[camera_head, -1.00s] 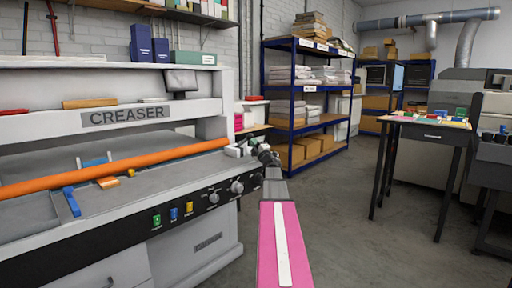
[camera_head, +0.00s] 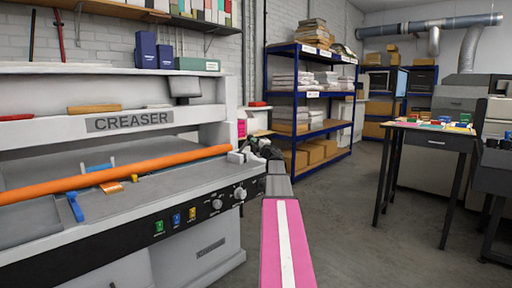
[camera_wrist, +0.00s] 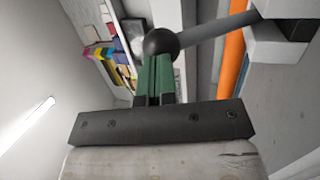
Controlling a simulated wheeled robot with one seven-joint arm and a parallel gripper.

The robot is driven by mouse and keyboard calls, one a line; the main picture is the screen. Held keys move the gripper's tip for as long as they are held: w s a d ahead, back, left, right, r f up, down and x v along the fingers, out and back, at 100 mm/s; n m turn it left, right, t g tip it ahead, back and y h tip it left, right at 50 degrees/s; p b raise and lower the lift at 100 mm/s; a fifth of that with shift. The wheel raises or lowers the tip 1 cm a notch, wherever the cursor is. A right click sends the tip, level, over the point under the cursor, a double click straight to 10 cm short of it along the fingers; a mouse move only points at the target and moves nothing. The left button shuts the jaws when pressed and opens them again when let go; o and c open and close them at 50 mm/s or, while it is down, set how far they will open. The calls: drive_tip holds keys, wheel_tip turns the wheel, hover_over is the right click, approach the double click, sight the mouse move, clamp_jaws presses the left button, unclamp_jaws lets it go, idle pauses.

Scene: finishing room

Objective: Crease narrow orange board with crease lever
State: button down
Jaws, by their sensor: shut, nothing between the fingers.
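The creaser (camera_head: 125,122), a grey machine with its name on the front beam, fills the left of the head view. A small flat orange piece (camera_head: 112,187), perhaps the narrow orange board, lies on its bed below a long orange bar (camera_head: 120,172). My gripper (camera_head: 259,150) is at the machine's right end, small and dark there. In the wrist view its green fingers (camera_wrist: 153,75) are together and empty. A black ball knob (camera_wrist: 161,43) on a grey rod (camera_wrist: 215,28), likely the crease lever, is right at the fingertips; I cannot tell whether they touch.
Blue pieces (camera_head: 75,205) lie on the creaser bed. Blue-framed shelving (camera_head: 296,118) with paper stacks and boxes stands behind my arm. A dark table (camera_head: 437,138) with coloured items stands at the right. The floor between them is clear.

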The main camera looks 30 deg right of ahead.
sight(251, 136)
drive_tip(key=shift+w+a+r, duration=0.2)
drive_tip(key=shift+w+r, duration=0.3)
drive_tip(key=shift+r, duration=0.1)
drive_tip(key=shift+w+a+r, duration=0.15)
drive_tip(key=shift+w+r, duration=0.35)
drive_tip(key=shift+r, duration=0.1)
drive_tip(key=a+r+x, duration=0.1)
drive_tip(key=a+x, duration=0.1)
drive_tip(key=x, duration=1.1)
drive_tip(key=shift+s, duration=0.4)
drive_tip(key=shift+r, duration=0.1)
